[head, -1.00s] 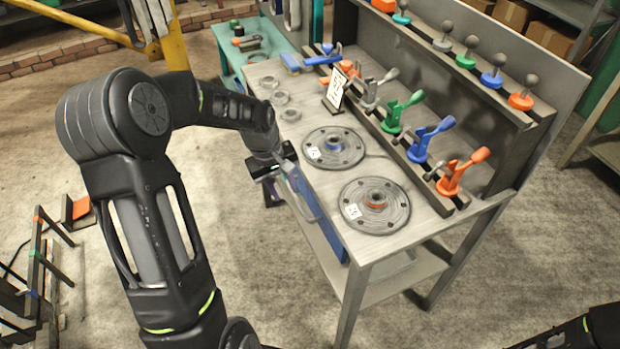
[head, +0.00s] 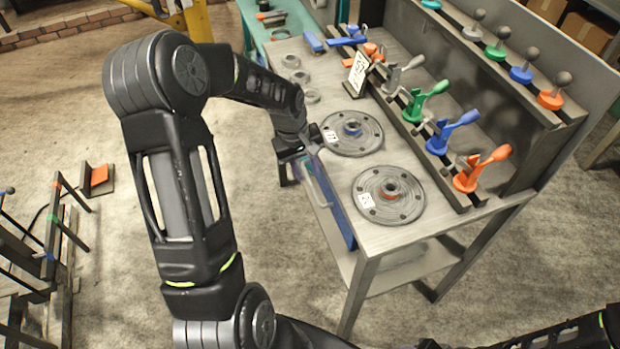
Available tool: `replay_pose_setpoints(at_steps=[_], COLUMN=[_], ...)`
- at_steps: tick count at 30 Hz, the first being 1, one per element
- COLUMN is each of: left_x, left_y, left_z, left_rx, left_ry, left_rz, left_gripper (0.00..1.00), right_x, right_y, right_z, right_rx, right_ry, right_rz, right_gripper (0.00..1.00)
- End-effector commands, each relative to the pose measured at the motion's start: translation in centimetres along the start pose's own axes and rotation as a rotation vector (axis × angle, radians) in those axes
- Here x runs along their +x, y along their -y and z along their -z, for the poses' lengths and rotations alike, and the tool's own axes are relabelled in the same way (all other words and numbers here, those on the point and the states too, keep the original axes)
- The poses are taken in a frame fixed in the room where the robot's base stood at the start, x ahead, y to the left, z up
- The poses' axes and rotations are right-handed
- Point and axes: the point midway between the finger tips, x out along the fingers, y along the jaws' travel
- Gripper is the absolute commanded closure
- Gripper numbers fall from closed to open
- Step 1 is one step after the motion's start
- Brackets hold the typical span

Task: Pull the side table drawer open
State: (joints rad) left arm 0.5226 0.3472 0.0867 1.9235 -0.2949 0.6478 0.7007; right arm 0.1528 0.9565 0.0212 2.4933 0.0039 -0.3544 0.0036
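The side table (head: 345,172) has a light worktop and grey legs. Its drawer has a blue front (head: 341,219) on the table's left side, under the worktop edge. A pale bar handle (head: 321,187) runs along that front. The drawer looks shut, though its far part is hidden by my arm. My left gripper (head: 303,165) is at the far end of the handle, beside the worktop edge. Its fingers are small and partly hidden, so I cannot tell their opening or whether they touch the handle. Part of my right arm shows at lower right; its gripper does not show.
Two dark round flanges (head: 389,195) and several grey rings lie on the worktop. Coloured toggle clamps (head: 480,168) stand in a row at its right. A lower shelf (head: 405,262) spans the legs. A dark rack (head: 45,235) stands at far left. Floor left of the table is clear.

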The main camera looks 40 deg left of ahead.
Motion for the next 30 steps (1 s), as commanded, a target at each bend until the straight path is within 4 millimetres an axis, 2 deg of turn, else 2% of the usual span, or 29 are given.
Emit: replay_pose_setpoints(at_steps=[6,9,20,30], left_x=[3.4,4.5,5.1,5.1], left_y=[0.1,0.1,0.0,0.0], left_z=[-0.1,-0.1,0.0,0.0], left_rx=[0.000,0.000,0.000,0.000], left_ry=[0.004,0.003,0.000,0.000], left_rz=[0.003,0.002,0.000,0.000], left_gripper=[0.67,0.67,0.67,0.95], right_x=[-0.6,-0.7,-0.7,-0.7], right_y=[0.2,0.2,0.2,0.2], right_z=[-0.1,-0.1,-0.1,-0.1], right_rx=[0.001,0.002,0.002,0.002], right_ry=[0.001,0.002,0.002,0.002], right_rz=[-0.002,-0.003,-0.003,-0.003], right_gripper=[0.64,0.64,0.64,0.64])
